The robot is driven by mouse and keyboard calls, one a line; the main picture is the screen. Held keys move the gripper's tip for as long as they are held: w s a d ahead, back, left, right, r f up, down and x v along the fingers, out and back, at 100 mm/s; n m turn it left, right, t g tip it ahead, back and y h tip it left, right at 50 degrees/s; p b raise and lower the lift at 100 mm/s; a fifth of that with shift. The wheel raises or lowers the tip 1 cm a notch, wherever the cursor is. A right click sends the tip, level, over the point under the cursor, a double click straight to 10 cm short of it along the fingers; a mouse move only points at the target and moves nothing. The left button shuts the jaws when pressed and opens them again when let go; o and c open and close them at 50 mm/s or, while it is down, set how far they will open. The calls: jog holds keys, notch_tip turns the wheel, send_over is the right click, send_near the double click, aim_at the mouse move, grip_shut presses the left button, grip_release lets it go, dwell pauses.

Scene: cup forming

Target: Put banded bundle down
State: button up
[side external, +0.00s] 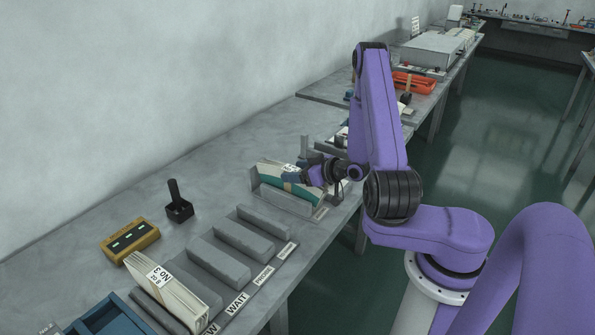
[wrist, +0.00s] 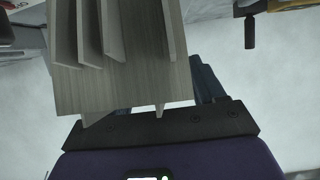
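The banded bundle (side external: 270,172) is a stack of cream sheets with a teal front, a tan band and a white label. It sits slightly tilted in a grey open holder (side external: 268,198) on the bench. My gripper (side external: 294,177) is at its right part, with a dark blue finger across its front face; the other finger is hidden. I cannot tell whether it grips or only touches the bundle. In the wrist view, a grey wood-grain slab with thin slats (wrist: 125,85) fills the middle and hides most of the fingers. A dark blue finger part (wrist: 206,80) shows beside it.
A grey slotted rack (side external: 218,258) with labels such as WAIT stands nearer the camera. A cream bundle (side external: 165,290) stands in its near slot. A yellow box (side external: 130,242), a black holder (side external: 179,210) and a blue tray (side external: 105,318) lie around.

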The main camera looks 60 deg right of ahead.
jog(key=shift+r, duration=0.1)
jog(key=shift+s+r, duration=0.15)
jog(key=shift+s, duration=0.1)
jog(key=v, duration=1.1)
jog(key=w+n+g, duration=0.1)
jog(key=w, duration=0.1)
jog(key=w+f+n+g, duration=0.1)
jog(key=w+n+g+y, duration=0.1)
jog(key=w, duration=0.1)
jog(key=shift+w+a+f+g, duration=0.15)
jog(key=shift+w+a+g, duration=0.15)
jog(key=shift+a, duration=0.1)
jog(key=w+a+r+n+g, duration=0.3)
jog(key=w+a+n+g, duration=0.1)
jog(key=a, duration=0.4)
jog(key=s+a+r+n+g, duration=0.2)
jog(key=s+a+r, duration=0.1)
jog(key=s+a, duration=0.35)
jog(key=s+a+r+n+g, duration=0.1)
jog(key=s+a+r+g, duration=0.1)
jog(key=s, duration=0.8)
jog(key=s+a+r+n+g, duration=0.1)
jog(key=s+a+r+n, duration=0.1)
jog(key=s, duration=0.9)
jog(key=shift+a+r+n+g+h, duration=0.35)
jog(key=shift+a+r, duration=0.2)
jog(key=shift+a, duration=0.2)
